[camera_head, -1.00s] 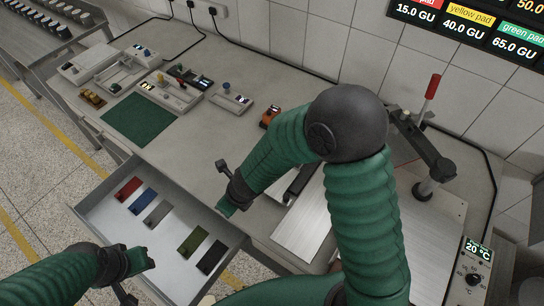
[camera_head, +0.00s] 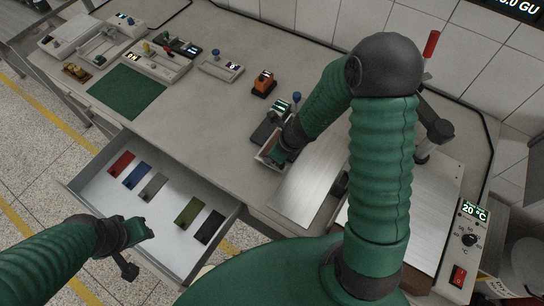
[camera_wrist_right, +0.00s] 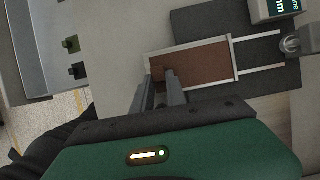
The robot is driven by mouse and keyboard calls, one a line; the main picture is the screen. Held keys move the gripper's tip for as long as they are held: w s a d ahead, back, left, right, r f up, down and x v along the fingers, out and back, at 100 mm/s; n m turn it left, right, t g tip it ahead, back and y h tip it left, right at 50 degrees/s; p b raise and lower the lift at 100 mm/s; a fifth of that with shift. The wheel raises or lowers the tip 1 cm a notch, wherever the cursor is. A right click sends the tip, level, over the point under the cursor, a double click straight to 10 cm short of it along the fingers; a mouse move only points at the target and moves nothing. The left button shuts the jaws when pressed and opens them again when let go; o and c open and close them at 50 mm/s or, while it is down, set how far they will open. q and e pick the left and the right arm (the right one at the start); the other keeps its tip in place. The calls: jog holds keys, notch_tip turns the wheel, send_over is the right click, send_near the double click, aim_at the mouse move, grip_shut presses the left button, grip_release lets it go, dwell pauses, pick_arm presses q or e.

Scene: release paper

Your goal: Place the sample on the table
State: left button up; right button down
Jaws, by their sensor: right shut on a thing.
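The brown sample (camera_wrist_right: 200,65) is a flat rectangle lying within a pale-framed tray (camera_wrist_right: 235,57) on a dark device, seen in the right wrist view. My right gripper (camera_wrist_right: 166,84) is shut on a small brown part at the sample's left end. In the head view, my right gripper (camera_head: 276,158) is at the framed tray beside the dark device (camera_head: 270,128), and its fingers largely hide the sample. The grey table (camera_head: 205,110) runs behind.
An open drawer (camera_head: 86,205) holds several coloured pads. A green mat (camera_head: 127,91) and several small instruments lie at the back left. An orange device (camera_head: 263,83) stands behind my right gripper. A metal plate (camera_head: 306,182) lies to its right. The table's middle is clear.

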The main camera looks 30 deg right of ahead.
jog(key=shift+a, duration=0.15)
jog(key=shift+w+a+f, duration=0.1)
jog(key=shift+a, duration=0.15)
jog(key=c, duration=1.5)
grip_release()
jog(key=shift+o, duration=0.8)
jog(key=shift+d, duration=0.3)
